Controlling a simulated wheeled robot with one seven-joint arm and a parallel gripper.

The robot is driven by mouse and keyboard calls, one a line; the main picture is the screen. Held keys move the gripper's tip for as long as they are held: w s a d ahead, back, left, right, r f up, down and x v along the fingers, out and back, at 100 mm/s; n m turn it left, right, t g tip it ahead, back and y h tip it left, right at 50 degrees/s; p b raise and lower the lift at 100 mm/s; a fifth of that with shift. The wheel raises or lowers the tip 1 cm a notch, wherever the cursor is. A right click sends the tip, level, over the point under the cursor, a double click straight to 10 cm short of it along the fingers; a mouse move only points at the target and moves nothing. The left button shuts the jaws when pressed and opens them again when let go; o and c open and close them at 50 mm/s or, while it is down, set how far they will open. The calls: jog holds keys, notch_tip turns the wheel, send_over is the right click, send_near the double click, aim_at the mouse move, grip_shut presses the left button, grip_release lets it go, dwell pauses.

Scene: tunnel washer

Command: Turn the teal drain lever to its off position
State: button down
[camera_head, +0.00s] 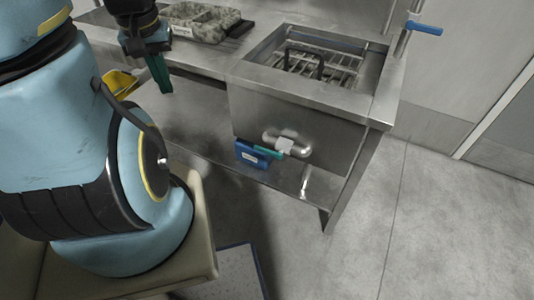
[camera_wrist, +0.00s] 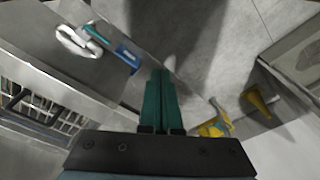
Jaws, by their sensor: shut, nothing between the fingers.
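The teal drain lever (camera_head: 267,152) sits at the left end of a silver drain pipe (camera_head: 287,143) under the sink basin. It lies roughly level, pointing left, and a blue box (camera_head: 249,155) is close beside or behind it. In the wrist view the lever (camera_wrist: 97,35) shows at the upper left, beside the pipe (camera_wrist: 72,43). My gripper (camera_head: 166,90) hangs above and left of the lever, pointing down, well apart from it. Its teal fingers are shut and empty; they also show in the wrist view (camera_wrist: 162,72).
The steel sink (camera_head: 375,112) holds a wire rack (camera_head: 318,66). A yellow object (camera_head: 118,84) is behind my arm. A blue-handled tap (camera_head: 424,28) is at the upper right. The floor (camera_head: 420,220) at the right is clear.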

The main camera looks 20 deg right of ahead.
jog(key=c, duration=1.6)
grip_release()
jog(key=c, duration=1.4)
grip_release()
jog(key=shift+d, duration=0.1)
jog(key=shift+c, duration=0.2)
jog(key=o, duration=0.4)
jog(key=w+d+f+m, duration=0.2)
jog(key=d+m, duration=0.1)
jog(key=w+d+f+m, duration=0.1)
jog(key=f+m, duration=0.1)
jog(key=shift+d+g+y, duration=0.2)
jog(key=shift+g+y, duration=0.1)
jog(key=shift+y, duration=0.1)
jog(key=shift+o, duration=0.8)
jog(key=w+d+f+m+y, duration=0.1)
jog(key=w+d+f+m, duration=0.1)
jog(key=d+f+m, duration=0.3)
jog(key=shift+d+f+m+b, duration=0.15)
jog(key=shift+d+m+b, duration=0.3)
jog(key=shift+d+m, duration=0.1)
jog(key=m+t+y, duration=0.2)
jog(key=m, duration=1.2)
send_near(261, 147)
jog(key=x, duration=0.8)
jog(key=shift+f, duration=0.2)
